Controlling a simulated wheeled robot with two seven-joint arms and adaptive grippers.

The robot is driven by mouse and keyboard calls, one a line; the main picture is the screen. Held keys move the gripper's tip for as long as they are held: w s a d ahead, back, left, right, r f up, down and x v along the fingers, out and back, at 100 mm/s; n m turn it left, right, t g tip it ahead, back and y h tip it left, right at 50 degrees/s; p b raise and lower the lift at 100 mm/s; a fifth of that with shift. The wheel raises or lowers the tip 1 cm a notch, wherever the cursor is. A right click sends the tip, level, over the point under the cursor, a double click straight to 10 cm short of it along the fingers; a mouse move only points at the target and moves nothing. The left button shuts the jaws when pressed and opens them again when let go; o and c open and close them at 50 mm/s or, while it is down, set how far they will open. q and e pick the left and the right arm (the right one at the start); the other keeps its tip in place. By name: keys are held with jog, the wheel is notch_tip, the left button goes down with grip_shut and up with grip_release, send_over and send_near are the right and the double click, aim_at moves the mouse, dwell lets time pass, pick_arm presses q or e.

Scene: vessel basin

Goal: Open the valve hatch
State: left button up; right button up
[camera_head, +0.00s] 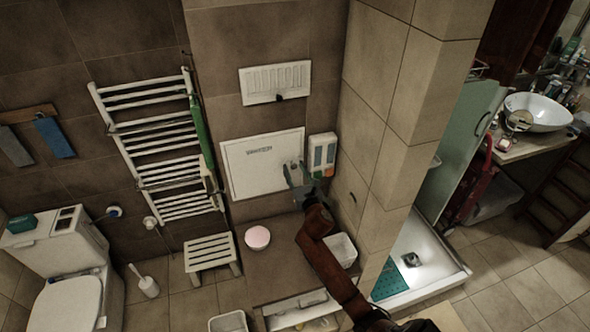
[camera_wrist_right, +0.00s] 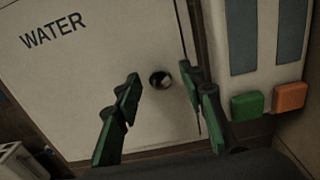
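The valve hatch (camera_head: 250,172) is a white square panel on the brown tiled wall, and it looks shut. In the right wrist view the hatch (camera_wrist_right: 85,85) carries the word WATER and a small round dark knob or lock (camera_wrist_right: 160,79) near its right edge. My right gripper (camera_head: 298,175) is in front of the hatch's right side. In the right wrist view its green-padded fingers (camera_wrist_right: 163,100) are spread apart, with the round fitting seen between them. Nothing is held, and contact with the panel cannot be told. My left gripper is not in view.
A white dispenser (camera_head: 322,155) with green and orange buttons is mounted just right of the hatch. A vent panel (camera_head: 275,82) is above. A pink round item (camera_head: 257,238) and a white bin (camera_head: 341,249) sit on the ledge below. A towel rail (camera_head: 160,150) stands left.

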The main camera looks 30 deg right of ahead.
jog(key=shift+w, duration=0.15)
jog(key=shift+c, duration=0.4)
grip_shut()
jog(key=shift+d, duration=0.1)
